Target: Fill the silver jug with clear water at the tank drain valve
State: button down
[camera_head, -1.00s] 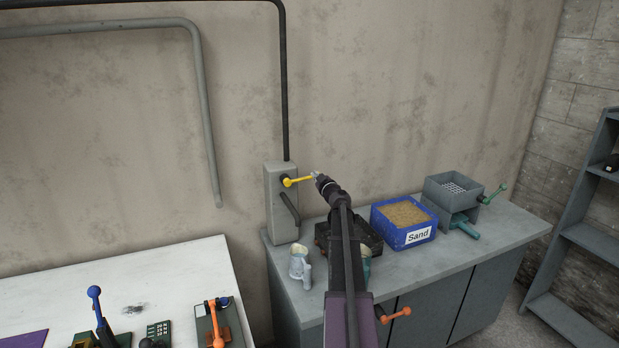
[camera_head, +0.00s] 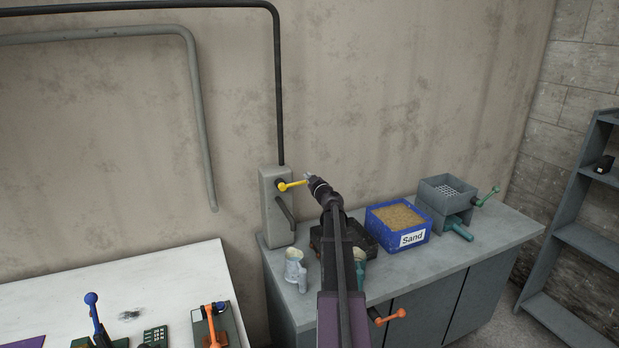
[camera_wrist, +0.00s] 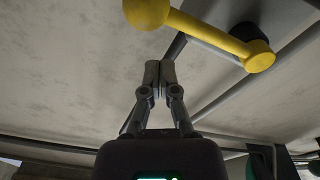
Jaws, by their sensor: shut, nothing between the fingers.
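The tank drain valve is a grey upright box (camera_head: 278,228) on the counter against the wall. A yellow lever (camera_head: 292,185) sticks out to the right near its top, and a dark grey angled spout (camera_head: 286,213) sits below. My gripper (camera_head: 309,176) is shut and empty by the free end of the lever. In the wrist view my shut fingertips (camera_wrist: 159,70) are close to the yellow lever (camera_wrist: 203,32); contact cannot be told.
A second jug (camera_head: 361,258) is partly hidden behind my arm. A blue sand box (camera_head: 388,240) and a grey sieve device (camera_head: 446,195) stand further right on the counter (camera_head: 490,237). A white table (camera_head: 165,272) with lever devices is at left.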

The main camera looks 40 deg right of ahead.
jog(key=a+v, duration=0.1)
jog(key=v, duration=0.9)
jog(key=shift+r, duration=0.7)
jog(key=shift+a+f, duration=0.1)
